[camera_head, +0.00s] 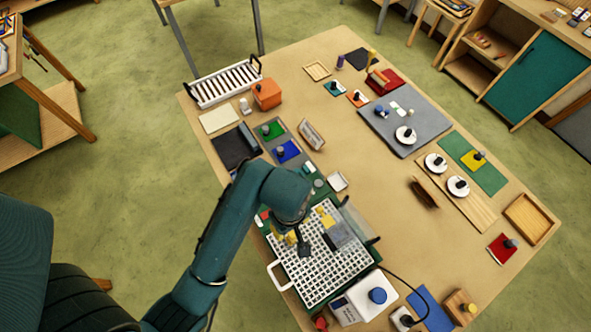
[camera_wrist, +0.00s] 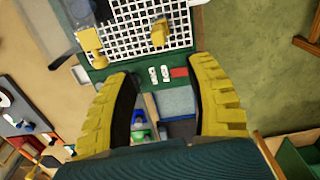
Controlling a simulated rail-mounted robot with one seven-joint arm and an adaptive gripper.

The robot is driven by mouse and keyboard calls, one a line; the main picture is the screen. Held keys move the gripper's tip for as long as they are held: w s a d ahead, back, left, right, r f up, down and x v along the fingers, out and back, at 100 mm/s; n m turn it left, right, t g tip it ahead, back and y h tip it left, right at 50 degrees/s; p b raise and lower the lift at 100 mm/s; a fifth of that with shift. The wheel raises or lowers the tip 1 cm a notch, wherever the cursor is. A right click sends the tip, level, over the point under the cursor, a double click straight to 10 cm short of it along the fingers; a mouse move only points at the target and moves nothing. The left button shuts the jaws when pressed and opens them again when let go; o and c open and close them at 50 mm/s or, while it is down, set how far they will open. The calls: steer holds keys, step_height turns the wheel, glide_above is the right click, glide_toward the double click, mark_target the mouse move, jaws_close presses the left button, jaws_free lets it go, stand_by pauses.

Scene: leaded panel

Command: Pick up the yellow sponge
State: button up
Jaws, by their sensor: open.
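A small chunky yellow block (camera_wrist: 160,33) lies on the white grid (camera_wrist: 128,38), ahead of my gripper in the wrist view; it looks like the sponge, but I cannot be sure. A second yellow piece (camera_wrist: 90,40) is at the grid's left edge there. In the head view a yellow piece (camera_head: 326,212) lies on the upper part of the white grid (camera_head: 321,284). My gripper (camera_wrist: 167,72) is open, its yellow fingers wide apart with nothing between them. In the head view my wrist partly hides the grid's upper left.
Grey blocks (camera_head: 342,236) sit on the grid, with a clear upright sheet beside it. A white box with a blue knob (camera_head: 377,295) stands at its lower right. The table's middle is fairly clear.

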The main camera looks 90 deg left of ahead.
mark_target(292, 235)
step_height(292, 235, down, 10)
steer(key=shift+f+b, duration=0.1)
steer(key=shift+b, duration=0.35)
step_height(292, 235, down, 6)
steer(key=shift+w+r+p, duration=0.15)
steer(key=shift+r+p, duration=0.1)
steer(key=shift+p, duration=0.35)
jaws_close()
